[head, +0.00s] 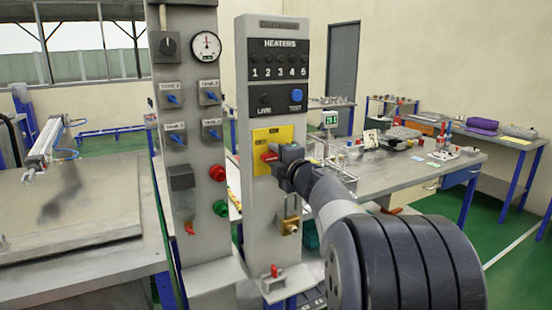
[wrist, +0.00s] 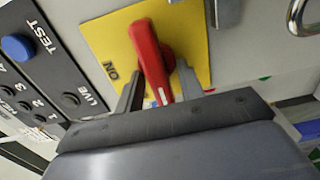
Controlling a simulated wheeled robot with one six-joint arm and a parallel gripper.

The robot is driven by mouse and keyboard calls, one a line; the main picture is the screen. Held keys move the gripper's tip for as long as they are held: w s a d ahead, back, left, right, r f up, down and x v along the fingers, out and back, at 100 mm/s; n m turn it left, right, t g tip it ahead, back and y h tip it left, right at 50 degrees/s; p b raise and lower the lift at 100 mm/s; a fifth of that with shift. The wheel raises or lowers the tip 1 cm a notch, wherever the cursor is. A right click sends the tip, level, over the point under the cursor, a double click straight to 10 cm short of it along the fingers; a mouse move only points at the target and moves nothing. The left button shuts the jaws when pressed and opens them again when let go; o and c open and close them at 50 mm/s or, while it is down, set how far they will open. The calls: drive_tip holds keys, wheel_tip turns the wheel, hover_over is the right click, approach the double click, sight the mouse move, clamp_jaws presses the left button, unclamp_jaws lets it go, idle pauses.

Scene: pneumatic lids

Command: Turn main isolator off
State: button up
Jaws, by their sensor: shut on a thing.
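The main isolator is a red rotary handle on a yellow plate (head: 272,134) on the grey heater panel. In the wrist view the red handle (wrist: 150,55) lies between the fingers of my gripper (wrist: 158,90), which are shut on it. The handle is slightly tilted in that view, and the word ON shows on the yellow plate (wrist: 195,45) to its left. In the head view my gripper (head: 272,157) reaches the handle from the right and hides part of it. Any OFF mark is hidden or out of view.
Above the plate are the HEATERS panel (head: 278,60) and a blue TEST button (head: 297,95). A brass padlock (head: 290,225) hangs below. A second grey column (head: 190,230) with blue valves, a gauge and red and green buttons stands close left. A workbench (head: 400,185) is behind.

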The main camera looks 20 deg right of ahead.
drive_tip(key=o, duration=0.6)
drive_tip(key=shift+f, duration=0.1)
drive_tip(key=shift+s, duration=0.1)
drive_tip(key=s, duration=1)
drive_tip(key=shift+s+d, duration=0.15)
drive_tip(key=shift+s, duration=0.2)
drive_tip(key=w, duration=1.1)
drive_tip(key=shift+a, duration=0.2)
drive_tip(key=shift+s, duration=0.1)
